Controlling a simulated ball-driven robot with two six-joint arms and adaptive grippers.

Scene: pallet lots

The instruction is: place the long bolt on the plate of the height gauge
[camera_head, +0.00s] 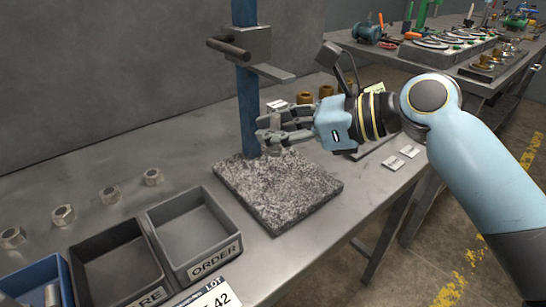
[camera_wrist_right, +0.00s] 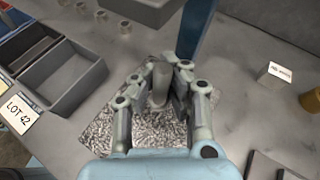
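The height gauge has a blue column (camera_head: 248,110) and a speckled grey granite plate (camera_head: 295,195) at its foot. My right gripper (camera_head: 268,132) comes in from the right and is over the back part of the plate, close in front of the column. In the right wrist view, its fingers close from both sides on a grey long bolt (camera_wrist_right: 160,88), which stands roughly upright between them. The plate (camera_wrist_right: 100,130) shows beneath the bolt. The gap between the bolt's lower end and the plate is hard to tell. My left gripper is not in view.
A measuring arm (camera_head: 272,72) juts from the column above my gripper. Open bins, including a grey one (camera_head: 195,240), stand left of the plate, with several nuts (camera_head: 63,215) behind them. Brass parts (camera_head: 305,97) and white cards (camera_head: 393,163) lie to the right. The plate's front is bare.

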